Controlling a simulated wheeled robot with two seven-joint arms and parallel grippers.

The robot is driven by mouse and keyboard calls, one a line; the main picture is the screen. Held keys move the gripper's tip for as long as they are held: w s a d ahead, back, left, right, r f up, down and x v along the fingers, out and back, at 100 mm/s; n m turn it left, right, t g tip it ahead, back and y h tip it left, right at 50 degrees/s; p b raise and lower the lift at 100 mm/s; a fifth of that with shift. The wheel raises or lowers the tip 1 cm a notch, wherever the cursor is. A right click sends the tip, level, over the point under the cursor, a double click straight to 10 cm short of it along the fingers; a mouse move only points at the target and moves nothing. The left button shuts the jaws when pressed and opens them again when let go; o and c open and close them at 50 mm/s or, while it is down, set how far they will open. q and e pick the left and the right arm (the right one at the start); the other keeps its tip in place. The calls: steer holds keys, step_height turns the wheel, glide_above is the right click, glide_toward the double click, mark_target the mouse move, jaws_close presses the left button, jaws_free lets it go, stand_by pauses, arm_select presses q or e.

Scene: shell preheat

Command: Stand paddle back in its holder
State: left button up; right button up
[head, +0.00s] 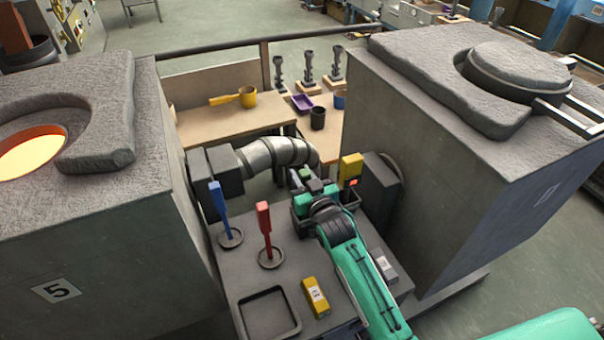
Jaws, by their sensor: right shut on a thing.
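My right gripper (308,184) is at the far end of the grey bench, below the metal duct. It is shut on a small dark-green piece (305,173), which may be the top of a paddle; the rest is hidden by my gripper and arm. A blue paddle (217,202) stands upright in a round holder (231,239) at the bench's left edge. A red paddle (264,219) stands upright in another round holder (270,259) nearer to me. Any holder under my gripper is hidden. My left gripper is not in view.
Stone-topped furnaces flank the bench; the left opening (28,158) glows. A yellow upright piece (350,166) stands just right of my gripper. A yellow labelled block (315,297), a grey labelled block (384,264) and an empty square tray (249,318) are nearer.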

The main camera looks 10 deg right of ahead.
steer(key=shift+f, duration=0.15)
steer(key=o, duration=1)
steer(key=shift+s, duration=0.1)
steer(key=s+b, duration=0.1)
steer(key=s, duration=0.3)
steer(key=s+d+b, duration=0.1)
steer(key=s, duration=0.2)
steer(key=s+d+b, duration=0.1)
steer(key=s, duration=0.3)
steer(key=shift+s+d, duration=0.15)
steer(key=shift+s, duration=0.15)
